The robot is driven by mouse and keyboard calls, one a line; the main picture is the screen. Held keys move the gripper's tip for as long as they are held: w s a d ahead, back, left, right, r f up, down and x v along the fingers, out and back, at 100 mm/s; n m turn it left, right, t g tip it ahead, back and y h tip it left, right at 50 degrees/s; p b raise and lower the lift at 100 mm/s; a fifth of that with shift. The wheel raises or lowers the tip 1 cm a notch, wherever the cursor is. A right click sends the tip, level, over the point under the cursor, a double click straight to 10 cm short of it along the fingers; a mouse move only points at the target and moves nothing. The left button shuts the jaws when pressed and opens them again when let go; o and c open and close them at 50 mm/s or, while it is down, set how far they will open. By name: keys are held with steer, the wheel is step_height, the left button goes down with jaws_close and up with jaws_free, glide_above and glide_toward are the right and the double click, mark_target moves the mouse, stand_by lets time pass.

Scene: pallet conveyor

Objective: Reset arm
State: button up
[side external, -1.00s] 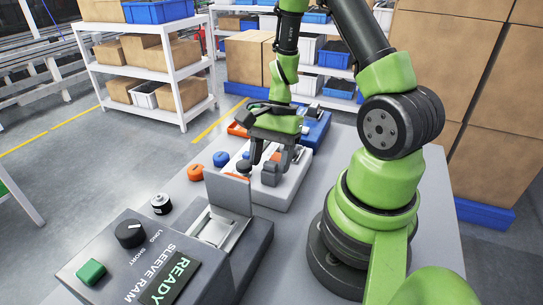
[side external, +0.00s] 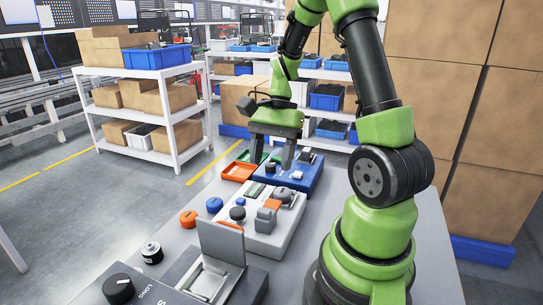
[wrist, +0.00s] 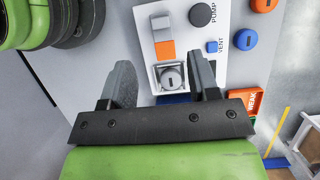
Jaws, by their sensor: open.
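My gripper (side external: 272,160) is open with nothing between its fingers. It hangs above the far end of the table, over the blue unit (side external: 306,176) and clear of the white panel (side external: 285,238). In the wrist view, the two dark fingers of my gripper (wrist: 163,80) stand apart.
An orange tray (side external: 238,171) sits left of the blue unit. Orange (side external: 188,217) and blue (side external: 215,205) caps and a black-and-silver cylinder (side external: 152,252) stand along the table's left side. A grey upright plate (side external: 221,243) rises at the front. Shelves and stacked boxes stand behind.

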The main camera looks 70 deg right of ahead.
steer(key=shift+r, duration=0.1)
stand_by(0.3)
steer(key=s+a+r+n+t+h, duration=0.1)
steer(key=s+a+r+n+t, duration=0.1)
steer(key=a+r+n, duration=0.4)
steer(key=s+a+r+n+t+h, duration=0.1)
steer(key=s+a+r+n+t, duration=0.2)
steer(key=a+r+n+t, duration=0.2)
steer(key=a+r+n, duration=0.2)
steer(key=a+n, duration=0.1)
steer(key=shift+s+r+h, duration=0.25)
steer(key=shift+s+h, duration=0.05)
steer(key=shift+s, duration=0.05)
stand_by(1.3)
